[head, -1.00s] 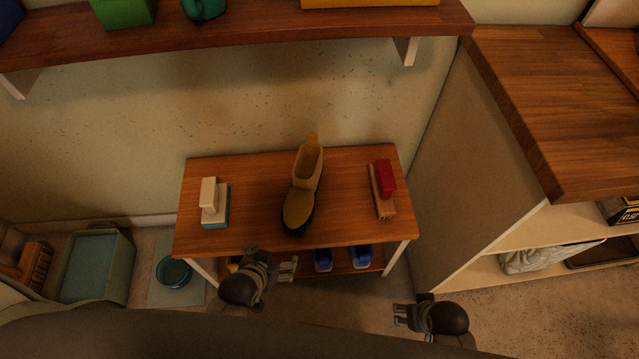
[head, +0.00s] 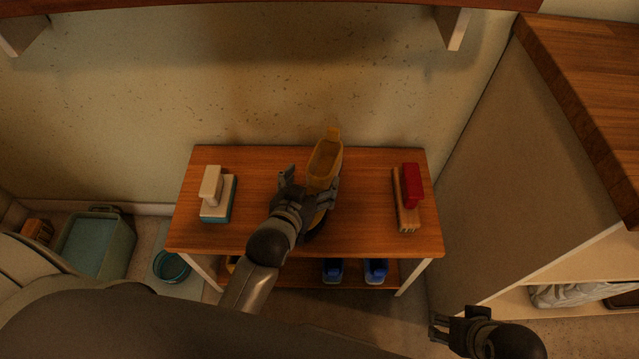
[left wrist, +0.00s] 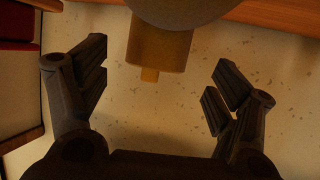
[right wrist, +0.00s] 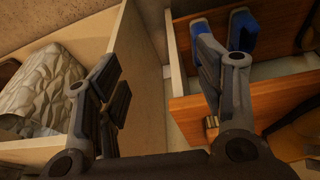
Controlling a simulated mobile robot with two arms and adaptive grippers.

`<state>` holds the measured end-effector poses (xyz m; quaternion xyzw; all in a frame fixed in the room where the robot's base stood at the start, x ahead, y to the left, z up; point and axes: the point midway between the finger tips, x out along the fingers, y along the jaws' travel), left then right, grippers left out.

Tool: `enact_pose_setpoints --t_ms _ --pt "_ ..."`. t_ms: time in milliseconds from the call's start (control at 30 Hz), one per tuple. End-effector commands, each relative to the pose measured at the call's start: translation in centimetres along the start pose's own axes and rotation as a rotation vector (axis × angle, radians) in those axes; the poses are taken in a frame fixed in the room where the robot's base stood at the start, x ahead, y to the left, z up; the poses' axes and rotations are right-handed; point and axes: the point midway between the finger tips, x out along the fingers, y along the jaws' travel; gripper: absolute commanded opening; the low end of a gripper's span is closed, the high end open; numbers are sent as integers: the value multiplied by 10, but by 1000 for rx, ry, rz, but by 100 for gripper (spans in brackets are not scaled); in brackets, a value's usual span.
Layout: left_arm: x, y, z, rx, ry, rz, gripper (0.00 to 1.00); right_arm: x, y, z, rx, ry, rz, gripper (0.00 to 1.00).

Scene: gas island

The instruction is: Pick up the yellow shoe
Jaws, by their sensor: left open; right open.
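The yellow shoe (head: 325,165), a tall boot with a dark sole, stands upright on the wooden bench top, its opening toward the wall. In the head view my left gripper (head: 310,183) is open over the shoe's front part and hides much of it. In the left wrist view the shoe's shaft and heel tab (left wrist: 158,50) show between and beyond the open fingers (left wrist: 155,85). I cannot tell whether a finger touches the shoe. My right gripper (head: 440,325) is open and empty at the lower right, in front of the bench and apart from it.
A cream-and-teal brush (head: 217,195) stands left on the bench (head: 260,165), and a red-topped brush (head: 410,190) stands right. Blue shoes (head: 375,270) sit on the lower shelf. A wall shelf overhangs above. A cabinet (head: 530,170) stands close on the right.

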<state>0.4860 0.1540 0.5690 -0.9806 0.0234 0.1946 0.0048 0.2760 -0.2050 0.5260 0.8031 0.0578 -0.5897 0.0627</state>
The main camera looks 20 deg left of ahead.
Motion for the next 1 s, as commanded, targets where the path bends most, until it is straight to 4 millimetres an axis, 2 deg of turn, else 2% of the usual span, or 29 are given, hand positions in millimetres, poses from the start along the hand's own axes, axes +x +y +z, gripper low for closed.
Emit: enact_pose_setpoints --t_ms 233,500,767,867,1000 --pt "20 2 -1 -1 2 0 84 -14 1 1 1 10 2 62" --pt "52 3 -3 -1 0 0 84 -4 0 5 1 7 2 62" --pt "55 3 -4 -1 -2 0 84 -4 0 5 1 7 2 62" --pt "55 3 -4 -1 -2 0 75 -4 0 5 1 7 2 62" --pt "55 3 -4 -1 -2 0 57 -4 0 5 1 7 2 62"
